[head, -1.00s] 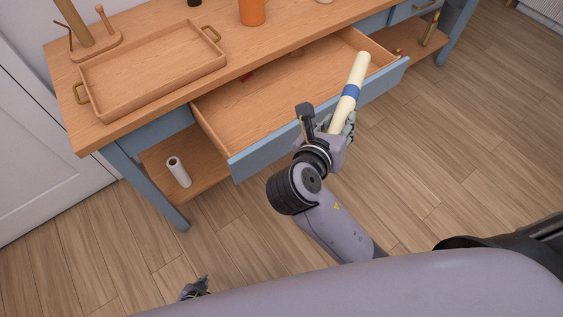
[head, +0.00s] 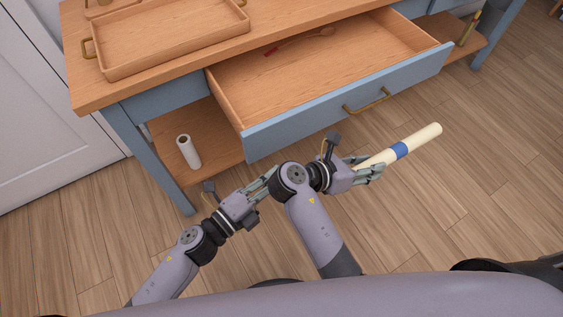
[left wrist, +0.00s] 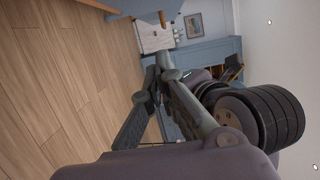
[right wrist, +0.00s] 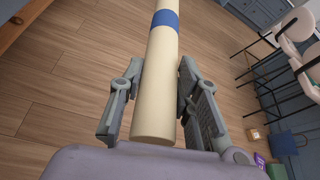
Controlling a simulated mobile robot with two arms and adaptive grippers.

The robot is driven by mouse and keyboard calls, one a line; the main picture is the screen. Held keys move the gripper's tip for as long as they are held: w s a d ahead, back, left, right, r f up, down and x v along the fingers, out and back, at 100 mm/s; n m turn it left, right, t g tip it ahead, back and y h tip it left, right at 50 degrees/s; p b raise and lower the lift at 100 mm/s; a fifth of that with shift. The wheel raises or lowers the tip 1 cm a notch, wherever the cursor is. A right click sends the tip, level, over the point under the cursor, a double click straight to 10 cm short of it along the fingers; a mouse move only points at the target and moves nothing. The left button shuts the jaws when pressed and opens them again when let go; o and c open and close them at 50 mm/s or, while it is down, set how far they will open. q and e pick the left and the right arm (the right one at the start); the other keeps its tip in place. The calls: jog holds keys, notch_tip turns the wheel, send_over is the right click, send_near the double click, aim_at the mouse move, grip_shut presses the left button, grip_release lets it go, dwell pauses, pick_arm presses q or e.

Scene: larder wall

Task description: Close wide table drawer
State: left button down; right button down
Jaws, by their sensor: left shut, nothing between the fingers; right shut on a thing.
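The wide table drawer (head: 345,112) is pulled well out of the blue table, with a blue front and a brass handle (head: 367,101). A wooden spoon with a red end (head: 318,33) lies inside it. My right gripper (head: 374,170) is in front of the drawer front, apart from the handle, shut on a cream rolling-pin-like cylinder with a blue band (head: 424,137). The cylinder also shows between the fingers in the right wrist view (right wrist: 158,85). My left gripper (head: 272,178) is shut and empty, below the drawer's left front corner.
A wooden tray with brass handles (head: 165,50) stands on the tabletop. A white door (head: 45,110) is at the left. The floor in front of the drawer is clear on the right.

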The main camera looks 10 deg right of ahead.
jog(key=shift+r+p, duration=0.4)
jog(key=shift+r, duration=0.25)
pick_arm(q)
jog(key=w+d, duration=0.5)
jog(key=w, duration=0.4)
jog(key=shift+d, duration=0.35)
jog(key=shift+w+a, duration=0.1)
jog(key=shift+w, duration=0.05)
